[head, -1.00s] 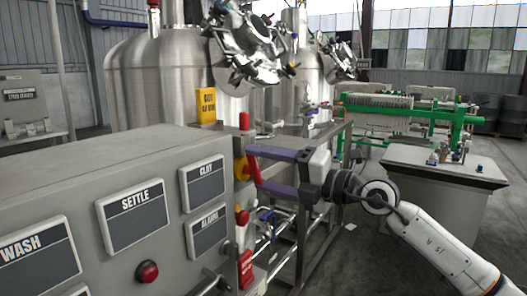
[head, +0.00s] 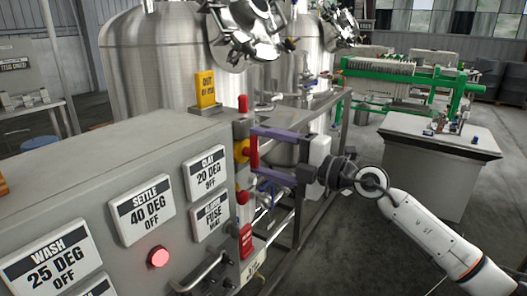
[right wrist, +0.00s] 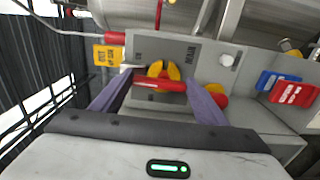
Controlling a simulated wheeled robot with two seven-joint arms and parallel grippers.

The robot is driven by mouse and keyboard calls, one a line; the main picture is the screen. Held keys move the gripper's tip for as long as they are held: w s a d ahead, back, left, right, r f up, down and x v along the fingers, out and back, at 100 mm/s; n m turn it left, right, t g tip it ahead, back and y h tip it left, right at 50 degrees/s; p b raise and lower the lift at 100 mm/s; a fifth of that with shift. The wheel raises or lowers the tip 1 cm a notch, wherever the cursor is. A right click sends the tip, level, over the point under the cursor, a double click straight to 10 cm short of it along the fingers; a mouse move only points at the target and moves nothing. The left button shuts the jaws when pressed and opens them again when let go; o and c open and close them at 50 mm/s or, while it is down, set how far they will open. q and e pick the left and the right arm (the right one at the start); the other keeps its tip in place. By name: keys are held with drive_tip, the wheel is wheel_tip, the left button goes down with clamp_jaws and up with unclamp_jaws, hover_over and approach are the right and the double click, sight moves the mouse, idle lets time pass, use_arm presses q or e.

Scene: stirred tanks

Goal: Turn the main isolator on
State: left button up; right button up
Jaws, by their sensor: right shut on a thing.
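The main isolator has a red handle (head: 254,151) on a yellow base (head: 241,151), on the end face of the grey control cabinet. In the head view the handle stands upright. My right gripper (head: 256,153) is shut on the handle, one purple finger at each end of it. In the right wrist view the red handle (right wrist: 160,85) lies across between the two fingers, in front of the yellow base (right wrist: 165,70). The word MAIN is partly readable beside it. My left gripper is not in view.
A yellow tag (head: 205,88) stands on top. Red fittings (head: 246,241) sit below the isolator. Steel tanks (head: 150,60) stand behind.

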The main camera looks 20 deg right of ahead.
drive_tip(key=o, duration=0.9)
drive_tip(key=shift+o, duration=0.7)
drive_tip(key=b+v, duration=0.3)
drive_tip(key=v, duration=0.7)
drive_tip(key=shift+s+d, duration=0.1)
